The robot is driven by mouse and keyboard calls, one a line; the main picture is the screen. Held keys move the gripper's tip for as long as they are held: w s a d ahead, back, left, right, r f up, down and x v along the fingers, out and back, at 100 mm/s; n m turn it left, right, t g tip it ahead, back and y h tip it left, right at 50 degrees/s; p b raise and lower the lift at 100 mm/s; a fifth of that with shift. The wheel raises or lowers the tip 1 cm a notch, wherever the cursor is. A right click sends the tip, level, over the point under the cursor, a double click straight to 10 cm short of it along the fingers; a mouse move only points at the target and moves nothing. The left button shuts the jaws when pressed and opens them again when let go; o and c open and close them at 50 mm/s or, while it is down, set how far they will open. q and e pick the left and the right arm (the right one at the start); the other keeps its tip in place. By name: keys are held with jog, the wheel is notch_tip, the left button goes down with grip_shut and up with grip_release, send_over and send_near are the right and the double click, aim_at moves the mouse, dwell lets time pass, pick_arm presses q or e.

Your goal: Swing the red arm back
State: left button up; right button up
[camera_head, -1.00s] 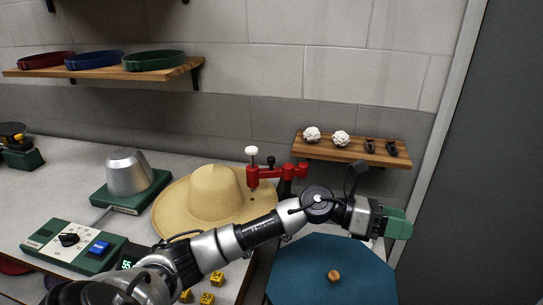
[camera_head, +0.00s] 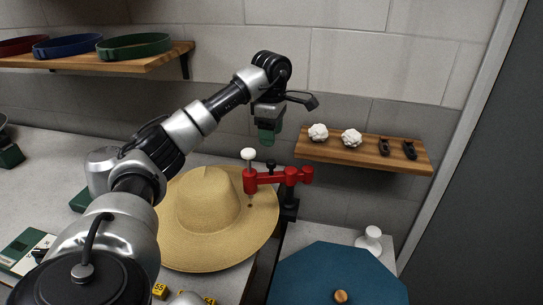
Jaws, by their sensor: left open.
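The red arm (camera_head: 275,178) is a short jointed bar on a black post at the table's right edge. Its left end, with a white knob (camera_head: 249,154) on top, reaches over the brim of the straw hat (camera_head: 207,203). My left gripper (camera_head: 268,139) hangs pointing down, just above and behind the white knob, and appears apart from the red arm. My right gripper is not in view.
A wall shelf (camera_head: 365,154) with white rosettes and small dark items is close on the right. Another shelf (camera_head: 100,64) holds hat bands at upper left. A blue octagonal top (camera_head: 337,275) stands at lower right, with a white knobbed object (camera_head: 372,238) behind it.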

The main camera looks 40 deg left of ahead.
aim_at(271, 161)
pick_arm(q)
notch_tip(271, 161, down, 4)
jog(key=shift+r, duration=0.2)
notch_tip(271, 161, down, 5)
jog(key=shift+w+a+r+p, duration=0.1)
jog(key=shift+p, duration=0.55)
jog(key=shift+f, duration=0.3)
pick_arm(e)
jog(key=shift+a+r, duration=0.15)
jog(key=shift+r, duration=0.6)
pick_arm(q)
grip_shut()
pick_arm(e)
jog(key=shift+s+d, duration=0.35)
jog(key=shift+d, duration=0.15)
